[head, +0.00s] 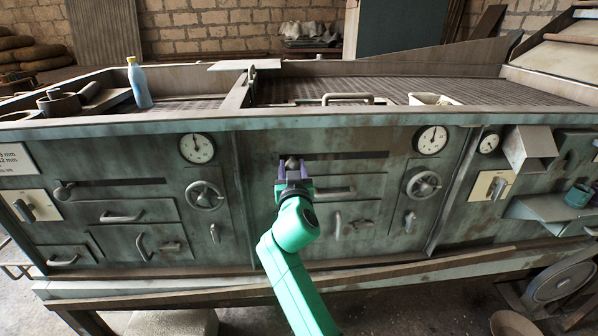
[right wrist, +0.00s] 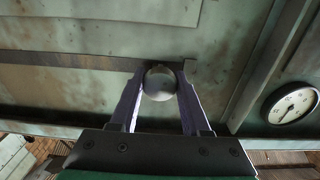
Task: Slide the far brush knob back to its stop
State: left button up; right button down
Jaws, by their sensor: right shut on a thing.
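A round grey knob (head: 292,163) stands at the left end of a dark horizontal slot (head: 345,156) in the middle green panel. My right gripper (head: 293,172) is shut on this knob from the front, its two fingers on either side of it. In the right wrist view the knob (right wrist: 160,83) sits between the fingertips, close to one end of the slot (right wrist: 75,60). A second similar knob (head: 62,190) stands at the left end of another slot in the left panel. My left gripper is not in view.
A handle (head: 335,193) lies just below the middle slot. A handwheel (head: 422,184) and a dial gauge (head: 431,140) are to the right; another handwheel (head: 204,196) is to the left. A blue bottle (head: 139,84) stands on the machine top.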

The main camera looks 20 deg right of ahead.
jog(key=shift+a+f, duration=0.1)
jog(key=shift+a, duration=0.05)
jog(key=c, duration=0.5)
grip_release()
jog(key=shift+c, duration=0.2)
jog(key=shift+o, duration=0.8)
jog(key=shift+w+a, duration=0.1)
jog(key=shift+a, duration=0.1)
jog(key=shift+d, duration=0.2)
